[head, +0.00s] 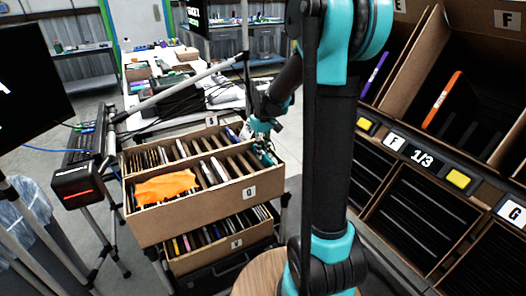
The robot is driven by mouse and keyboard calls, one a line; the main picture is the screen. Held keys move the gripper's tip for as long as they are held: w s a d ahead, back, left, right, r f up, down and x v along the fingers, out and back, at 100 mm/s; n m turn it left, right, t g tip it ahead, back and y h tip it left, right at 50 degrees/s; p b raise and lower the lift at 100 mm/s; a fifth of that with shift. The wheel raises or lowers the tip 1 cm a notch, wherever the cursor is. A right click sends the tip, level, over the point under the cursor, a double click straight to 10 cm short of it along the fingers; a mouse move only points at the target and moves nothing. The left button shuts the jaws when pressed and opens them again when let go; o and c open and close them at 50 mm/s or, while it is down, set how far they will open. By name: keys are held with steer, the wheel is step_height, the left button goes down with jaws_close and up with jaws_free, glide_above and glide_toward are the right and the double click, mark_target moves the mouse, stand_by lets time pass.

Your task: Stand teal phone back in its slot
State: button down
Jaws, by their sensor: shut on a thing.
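My gripper (264,147) is small in the head view, low over the right part of the upper carton (215,212) marked Q. It is shut on what seems to be the teal phone (267,158), at or just above the slots. The phone is hard to tell from my gripper's own teal parts, and its lower edge is not clear. The upper carton is tilted and has rows of slots with thin dividers. Several phones stand in the left and middle slots, and some slots at the right look empty.
An orange cloth (166,188) lies over the carton's front-left slots. A lower carton (222,250) holds more phones. A black box on a tripod (78,186) stands at left, and a cluttered white table (180,85) is behind.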

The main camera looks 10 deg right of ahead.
steer(key=shift+f, duration=0.3)
stand_by(0.9)
steer(key=c, duration=1.5)
jaws_free()
steer(key=shift+o, duration=0.2)
step_height(320, 180, up, 12)
step_height(320, 180, up, 7)
